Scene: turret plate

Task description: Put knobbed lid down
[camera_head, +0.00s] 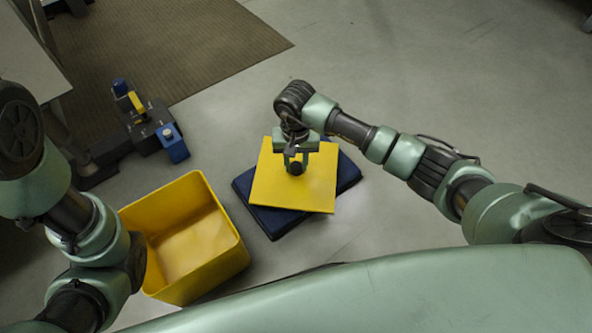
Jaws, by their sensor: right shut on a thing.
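The knobbed lid (268,190) is a flat yellow square plate with a dark knob (295,168) near its middle. My right gripper (295,160) is above the lid, shut on the knob. The lid overlaps a dark blue slab (272,222) beneath it and is turned a little relative to it. I cannot tell whether the lid touches the slab or hangs just above it. My left arm comes in at the left edge, but its gripper is not in view.
An open, empty yellow bin (190,240) stands left of the slab. A dark fixture (145,132) with blue and yellow parts stands further back at left, near a brown mat (190,40). The grey floor (440,80) is clear at the back right.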

